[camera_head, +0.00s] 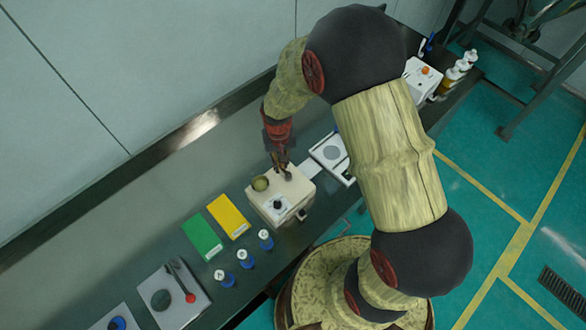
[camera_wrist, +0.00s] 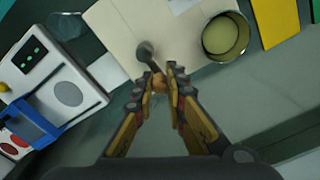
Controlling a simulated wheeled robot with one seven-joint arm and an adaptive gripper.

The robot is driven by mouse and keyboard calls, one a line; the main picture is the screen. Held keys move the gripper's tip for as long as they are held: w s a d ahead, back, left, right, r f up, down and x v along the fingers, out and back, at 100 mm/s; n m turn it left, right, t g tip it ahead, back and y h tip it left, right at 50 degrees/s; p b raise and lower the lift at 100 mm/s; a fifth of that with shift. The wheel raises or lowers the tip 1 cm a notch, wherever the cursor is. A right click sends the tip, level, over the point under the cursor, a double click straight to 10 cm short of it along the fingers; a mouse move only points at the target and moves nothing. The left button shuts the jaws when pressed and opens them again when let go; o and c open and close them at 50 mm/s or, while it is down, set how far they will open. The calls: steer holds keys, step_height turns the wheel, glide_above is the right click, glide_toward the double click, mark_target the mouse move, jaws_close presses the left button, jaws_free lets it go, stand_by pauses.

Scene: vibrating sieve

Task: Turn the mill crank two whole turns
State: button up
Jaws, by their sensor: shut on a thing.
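The mill (camera_head: 262,208) is a cream box on the dark bench, below my arm in the head view. Its pale top also shows in the wrist view (camera_wrist: 118,22). The dark crank (camera_wrist: 147,52) lies over the mill top and ends in a brownish knob (camera_wrist: 159,86). My gripper (camera_wrist: 161,82) is shut on this knob, one finger on each side. In the head view my gripper (camera_head: 282,166) reaches down at the back right of the mill top, and the fingers partly hide the crank.
A round greenish hopper or cup (camera_wrist: 225,36) stands at a corner of the mill, close to my gripper. A white scale-like device (camera_head: 331,151) is right of the mill. Green (camera_head: 202,236) and yellow (camera_head: 228,215) packs and several blue-based bottles (camera_head: 245,258) stand to the left.

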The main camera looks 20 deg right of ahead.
steer(key=shift+s+d+f, duration=0.2)
steer(key=shift+s+f, duration=0.05)
steer(key=shift+s, duration=0.05)
steer(key=shift+w+d, duration=0.1)
steer(key=shift+d, duration=0.75)
steer(key=shift+d, duration=0.1)
steer(key=shift+o, duration=0.2)
steer(key=shift+s+d, duration=0.3)
steer(key=shift+d, duration=0.3)
steer(key=shift+r, duration=0.1)
steer(key=shift+d, duration=0.15)
